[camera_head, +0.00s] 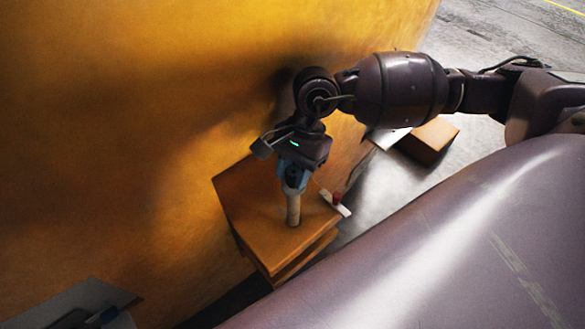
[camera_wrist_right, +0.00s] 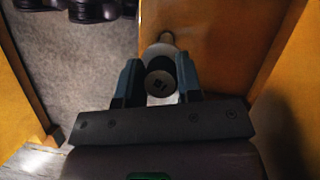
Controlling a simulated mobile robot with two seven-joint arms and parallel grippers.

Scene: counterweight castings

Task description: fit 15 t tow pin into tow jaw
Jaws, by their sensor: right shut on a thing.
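The tow jaw (camera_head: 240,192) is an orange block of stacked plates with a gap between them, standing out from the big yellow casting. My right gripper (camera_head: 294,183) is above its top plate, pointing down and shut on the tow pin (camera_head: 293,208), a pale grey upright cylinder. The pin's lower end meets the top plate; I cannot tell whether it is in a hole. My left gripper is not seen.
The yellow casting wall (camera_head: 110,130) fills the left. A small red-topped piece on a white strip (camera_head: 337,200) is at the jaw's right edge. An orange block (camera_head: 430,141) stands on the grey floor behind. A grey panel (camera_head: 75,300) shows at lower left.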

